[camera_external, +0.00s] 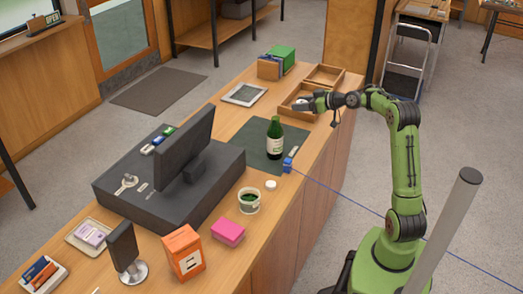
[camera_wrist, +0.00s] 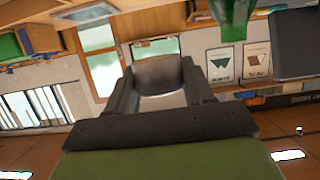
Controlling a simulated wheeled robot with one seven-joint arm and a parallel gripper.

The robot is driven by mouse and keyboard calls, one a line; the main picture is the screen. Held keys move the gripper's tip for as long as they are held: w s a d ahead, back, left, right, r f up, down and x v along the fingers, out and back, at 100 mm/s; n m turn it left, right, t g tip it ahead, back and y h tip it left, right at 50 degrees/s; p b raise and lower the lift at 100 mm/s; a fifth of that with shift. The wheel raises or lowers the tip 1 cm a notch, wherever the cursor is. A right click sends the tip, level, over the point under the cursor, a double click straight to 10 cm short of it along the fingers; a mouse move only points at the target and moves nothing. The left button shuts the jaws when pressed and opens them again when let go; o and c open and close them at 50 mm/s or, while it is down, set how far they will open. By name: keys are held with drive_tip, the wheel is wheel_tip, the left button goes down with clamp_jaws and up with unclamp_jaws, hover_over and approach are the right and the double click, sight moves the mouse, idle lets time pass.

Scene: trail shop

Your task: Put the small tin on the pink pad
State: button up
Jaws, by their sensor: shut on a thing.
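My gripper (camera_external: 306,104) is over the near wooden tray at the far right part of the counter. It is shut on a small pale, rounded thing, which appears to be the small tin. In the wrist view, this small tin (camera_wrist: 159,75) shows as a grey-brown round body between the two dark fingers. The pink pad (camera_external: 228,232) is a thick pink block lying on the counter near the front, right of the orange box. My gripper is far from it. The wrist view does not show the pink pad.
A green bottle (camera_external: 274,138) stands on the dark mat (camera_external: 250,150) between my gripper and the pink pad. A tub (camera_external: 249,201), a small white round thing (camera_external: 271,184) and a blue object (camera_external: 287,165) are nearby. The orange box (camera_external: 184,252) and monitor (camera_external: 185,145) stand to the left.

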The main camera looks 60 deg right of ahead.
wheel_tip(320, 180, up, 2)
drive_tip(key=w+a+n+y, duration=0.1)
drive_tip(key=a, duration=0.3)
drive_tip(key=w+a+y, duration=0.1)
drive_tip(key=w+a, duration=0.1)
drive_tip(key=a, duration=0.2)
drive_tip(key=w+a+n+y, duration=0.1)
drive_tip(key=w+a, duration=0.1)
drive_tip(key=a, duration=0.2)
drive_tip(key=shift+w+a+n, duration=0.2)
drive_tip(key=shift+n, duration=0.1)
drive_tip(key=w+a+n+g+y, duration=0.2)
drive_tip(key=a+n+y, duration=0.15)
drive_tip(key=a, duration=1.05)
drive_tip(key=n+g+y, duration=0.4)
drive_tip(key=n+y, duration=0.1)
hover_over(227, 228)
wheel_tip(227, 228, down, 15)
drive_tip(key=b, duration=0.3)
drive_tip(key=shift+f+b, duration=0.2)
drive_tip(key=shift+b, duration=0.15)
drive_tip(key=shift+r, duration=0.1)
